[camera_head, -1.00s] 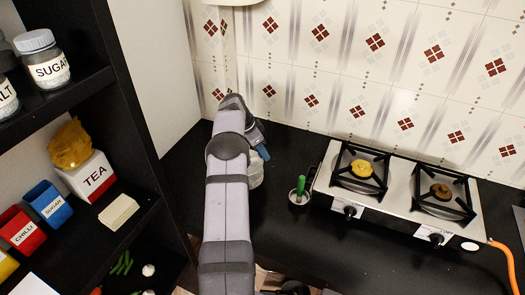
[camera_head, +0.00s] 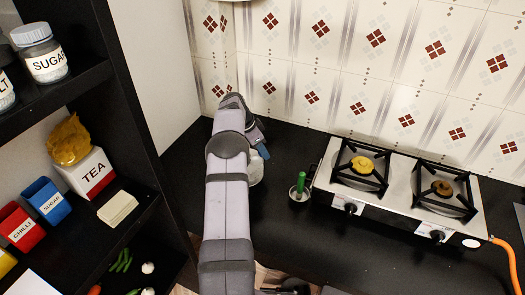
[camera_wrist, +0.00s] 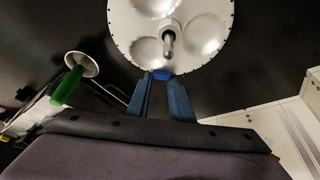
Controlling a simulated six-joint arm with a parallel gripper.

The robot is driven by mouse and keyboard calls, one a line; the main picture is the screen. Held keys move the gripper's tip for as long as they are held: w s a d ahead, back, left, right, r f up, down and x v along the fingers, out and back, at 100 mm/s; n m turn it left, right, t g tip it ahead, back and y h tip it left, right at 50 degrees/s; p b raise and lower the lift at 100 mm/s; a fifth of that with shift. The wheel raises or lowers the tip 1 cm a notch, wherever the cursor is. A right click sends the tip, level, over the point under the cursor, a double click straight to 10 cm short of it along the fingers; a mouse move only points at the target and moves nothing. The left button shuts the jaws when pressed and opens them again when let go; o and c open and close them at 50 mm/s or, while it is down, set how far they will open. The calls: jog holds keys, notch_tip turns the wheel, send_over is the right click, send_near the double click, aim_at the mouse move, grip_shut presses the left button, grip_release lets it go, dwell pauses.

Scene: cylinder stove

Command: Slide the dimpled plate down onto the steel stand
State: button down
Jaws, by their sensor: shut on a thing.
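The dimpled plate (camera_wrist: 138,24) is a round, silvery disc with shallow hollows and small holes along its rim, at the top of the wrist view. The steel stand's rod (camera_wrist: 168,42) shows at the middle of the plate and seems to pass through it. The stand's lower part is hidden under the plate. My gripper (camera_wrist: 161,76) has its blue fingers shut on the plate's near rim. How high the plate sits on the rod cannot be told. In the head view my arm covers most of this spot; only a pale, shiny piece shows beside it.
A small metal cup with a green handle (camera_head: 300,186) stands right of my arm. A two-burner stove (camera_head: 398,190) with an orange hose stands further right. A black shelf (camera_head: 130,190) with jars and boxes is on the left.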

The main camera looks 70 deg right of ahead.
jog(key=shift+f, duration=0.2)
jog(key=c, duration=1.5)
grip_release()
jog(key=shift+r, duration=0.1)
jog(key=shift+b+v, duration=1.4)
jog(key=shift+v, duration=2.2)
